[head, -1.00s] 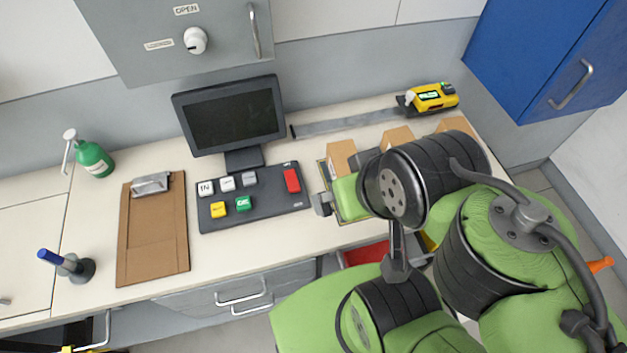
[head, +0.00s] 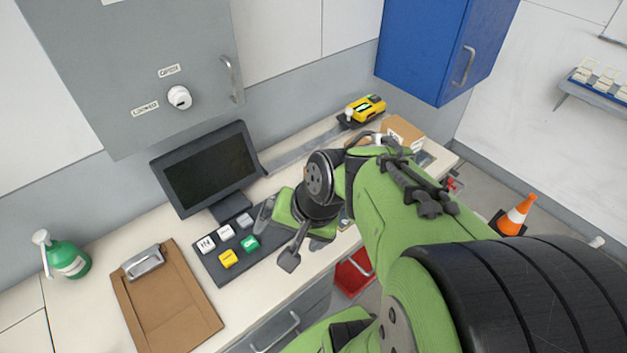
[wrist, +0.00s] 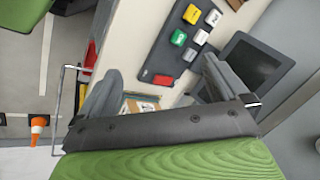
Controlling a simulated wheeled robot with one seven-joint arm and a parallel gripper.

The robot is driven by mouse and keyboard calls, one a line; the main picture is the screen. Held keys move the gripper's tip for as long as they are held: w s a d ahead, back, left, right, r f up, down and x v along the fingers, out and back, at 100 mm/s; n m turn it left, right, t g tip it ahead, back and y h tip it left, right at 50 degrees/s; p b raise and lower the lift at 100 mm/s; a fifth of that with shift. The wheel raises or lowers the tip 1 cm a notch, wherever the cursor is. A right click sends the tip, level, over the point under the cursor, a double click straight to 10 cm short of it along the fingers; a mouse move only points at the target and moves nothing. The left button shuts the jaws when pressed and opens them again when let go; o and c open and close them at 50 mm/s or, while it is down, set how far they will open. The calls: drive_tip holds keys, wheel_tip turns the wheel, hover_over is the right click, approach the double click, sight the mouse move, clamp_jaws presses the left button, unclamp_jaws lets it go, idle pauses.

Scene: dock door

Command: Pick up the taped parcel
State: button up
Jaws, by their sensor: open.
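A cardboard box (head: 403,132) stands at the far right end of the counter, its lower part hidden by my arm. Whether it is the taped parcel I cannot tell. Brown cardboard also shows low between the fingers in the wrist view (wrist: 141,105), mostly hidden by my gripper's palm. My gripper (head: 277,237) is open and empty. It is above the right part of the button panel (head: 262,258), and its two spread fingers also show in the wrist view (wrist: 160,75).
A monitor (head: 208,170) stands behind the panel. A clipboard (head: 165,300) and a green bottle (head: 68,255) are to the left. A yellow device (head: 366,108) lies at the back. A blue cabinet (head: 425,50) hangs above the right end. An orange cone (head: 517,215) stands on the floor.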

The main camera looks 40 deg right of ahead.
drive_tip(key=s+d+f+m+t+h+b, duration=0.1)
drive_tip(key=d+f+m+t, duration=0.35)
drive_tip(key=d+m, duration=0.75)
drive_tip(key=d+f+m+t+h, duration=0.1)
drive_tip(key=d+f+m+t, duration=0.3)
drive_tip(key=d+m, duration=0.85)
drive_tip(key=w+f, duration=0.1)
drive_tip(key=w, duration=0.4)
drive_tip(key=w+a+f+m, duration=0.1)
drive_tip(key=w, duration=0.4)
drive_tip(key=w+a+f+m, duration=0.1)
drive_tip(key=w+f, duration=0.1)
drive_tip(key=w, duration=0.3)
drive_tip(key=shift+a+t, duration=0.25)
drive_tip(key=shift+s, duration=0.1)
drive_tip(key=shift+c, duration=0.2)
drive_tip(key=shift+c, duration=1.1)
drive_tip(key=c, duration=1)
wheel_tip(320, 180, up, 10)
drive_tip(key=shift+f+p, duration=0.1)
drive_tip(key=shift+p, duration=1)
